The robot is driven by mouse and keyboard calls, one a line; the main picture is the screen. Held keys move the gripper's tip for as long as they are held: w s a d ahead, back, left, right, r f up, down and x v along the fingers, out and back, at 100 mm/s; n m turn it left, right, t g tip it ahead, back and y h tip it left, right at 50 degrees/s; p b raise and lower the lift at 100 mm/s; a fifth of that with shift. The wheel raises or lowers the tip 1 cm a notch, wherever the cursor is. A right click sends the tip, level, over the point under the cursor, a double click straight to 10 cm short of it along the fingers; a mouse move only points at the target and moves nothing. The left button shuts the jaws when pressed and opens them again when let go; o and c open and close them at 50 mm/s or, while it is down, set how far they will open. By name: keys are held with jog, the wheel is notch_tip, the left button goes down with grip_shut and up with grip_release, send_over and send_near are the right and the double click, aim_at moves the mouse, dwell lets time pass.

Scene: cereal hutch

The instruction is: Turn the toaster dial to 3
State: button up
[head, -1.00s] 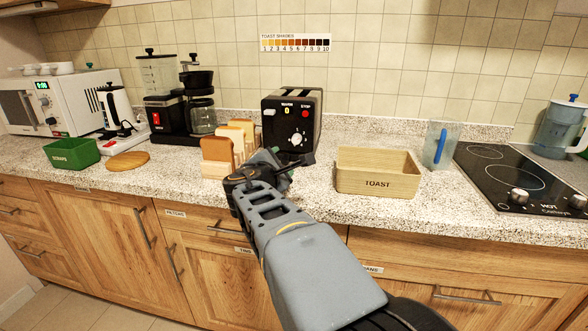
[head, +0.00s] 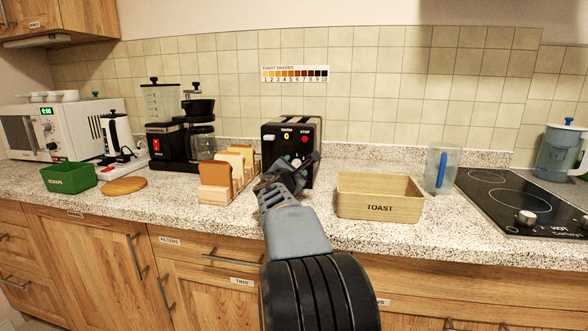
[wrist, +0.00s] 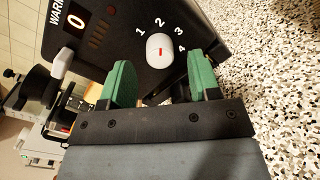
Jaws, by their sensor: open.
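The black toaster (head: 274,147) stands at the back of the counter. In the wrist view its front panel (wrist: 112,58) shows a white dial (wrist: 159,50) with a short red mark. The numbers 1 to 4 show around the dial; the mark lies roughly in line with 2. In the head view my gripper (head: 298,172) covers much of the toaster's lower front.
A toast rack (head: 214,196) with bread slices stands left of the toaster, close to my gripper. A wooden TOAST box (head: 380,208) is at the right. A coffee maker (head: 165,145) stands further left. A toast shade chart (head: 295,74) hangs on the wall.

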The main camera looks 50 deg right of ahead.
jog(key=shift+x, duration=0.9)
jog(key=shift+f, duration=0.1)
jog(key=c, duration=0.9)
